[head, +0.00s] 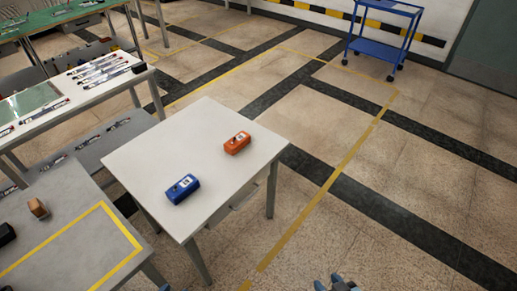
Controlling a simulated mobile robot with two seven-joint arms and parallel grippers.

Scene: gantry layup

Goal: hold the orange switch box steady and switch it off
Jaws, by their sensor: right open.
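The orange switch box (237,143) lies on the white table (150,154), toward its far right side. A pale face with a small dark detail shows on its top; the switch position is too small to tell. A blue box (183,188) of similar shape lies nearer on the same table. My right gripper (337,284) shows only at the bottom edge, open, empty and well apart from both boxes, over the floor. A small part at the bottom edge further left (165,288) may belong to my left gripper, but too little shows to tell its state.
A grey table with a yellow taped outline (122,228) stands at the lower left, bearing a brown block (38,208) and a dark object (6,233). A workbench with several tools (99,70) stands behind. A blue cart (384,48) stands far back. The floor at the right is clear.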

